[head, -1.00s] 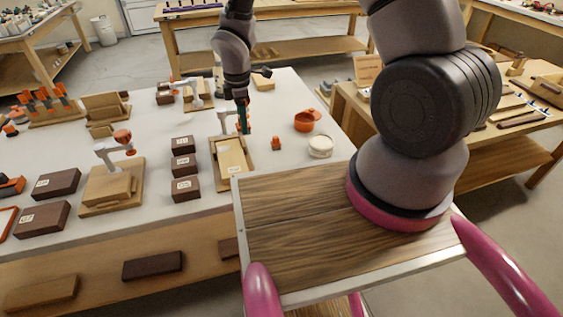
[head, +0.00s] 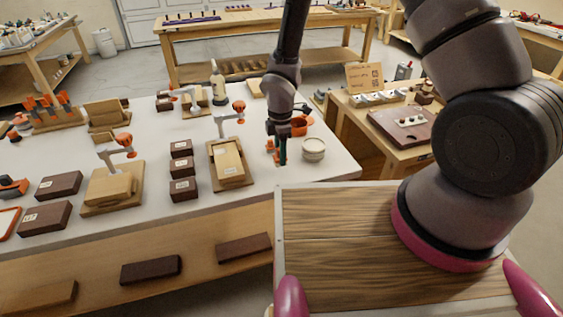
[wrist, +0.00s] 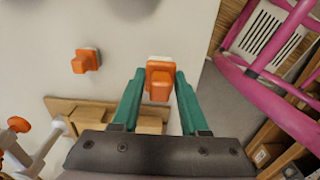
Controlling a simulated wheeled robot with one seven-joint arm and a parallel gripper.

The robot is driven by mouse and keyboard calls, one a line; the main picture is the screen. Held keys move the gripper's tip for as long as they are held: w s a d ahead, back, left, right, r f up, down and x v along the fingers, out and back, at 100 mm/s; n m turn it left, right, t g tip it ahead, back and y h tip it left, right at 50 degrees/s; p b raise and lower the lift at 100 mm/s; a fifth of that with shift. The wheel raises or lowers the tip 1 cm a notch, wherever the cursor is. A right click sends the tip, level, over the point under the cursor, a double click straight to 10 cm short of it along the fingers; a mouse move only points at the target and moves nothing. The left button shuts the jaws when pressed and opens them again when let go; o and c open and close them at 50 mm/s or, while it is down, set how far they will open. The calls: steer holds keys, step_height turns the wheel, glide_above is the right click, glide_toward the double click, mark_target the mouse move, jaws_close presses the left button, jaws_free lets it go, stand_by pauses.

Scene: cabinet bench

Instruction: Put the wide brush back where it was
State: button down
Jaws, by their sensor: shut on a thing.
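My gripper (head: 281,158) is over the white bench, between the wooden vise board and the pale round jar. In the wrist view its teal fingers (wrist: 159,90) are shut on an orange block-like piece with a pale edge, which looks like the wide brush (wrist: 160,78). In the head view the fingers mostly hide it, and its height above the bench is unclear. A second, smaller orange piece with a pale base (wrist: 86,61) stands apart on the bench, farther from my body.
The pale jar (head: 313,150) is just right of my gripper. The wooden vise board (head: 230,180) is to its left, with dark boxes (head: 183,168) beyond. An orange pot (head: 299,126) stands behind. Bare bench lies in front of my gripper.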

steer(key=shift+f, duration=1.6)
steer(key=shift+c, duration=2.1)
jaws_free()
steer(key=shift+a+f, duration=0.1)
steer(key=shift+f, duration=0.05)
